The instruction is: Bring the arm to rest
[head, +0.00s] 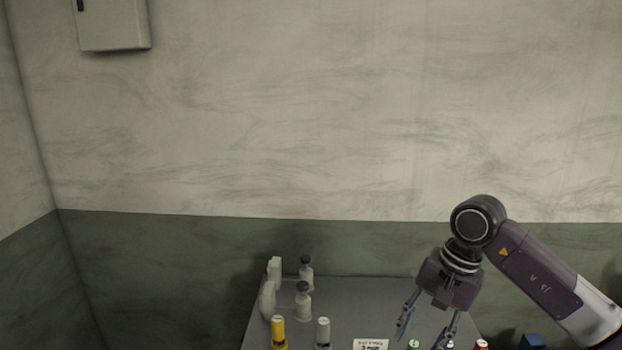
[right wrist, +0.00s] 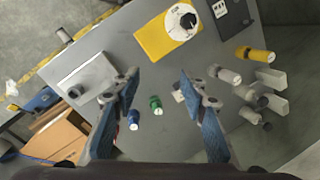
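My right gripper (head: 424,333) hangs from the right arm above the right part of the grey table (head: 350,295), fingers pointing down. Its two fingers stand wide apart with nothing between them. The right wrist view also shows the gripper (right wrist: 159,78) open, above the table (right wrist: 130,50). A green-capped item (right wrist: 156,104) and a blue one (right wrist: 133,120) show on the table between the fingers in that view, lower down and not held. The left arm and gripper are not in view.
A yellow bottle (head: 278,332), a pale bottle (head: 322,333) and dark-capped bottles (head: 304,302) stand on the table's left. A cardboard box (right wrist: 60,135) is beyond the edge.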

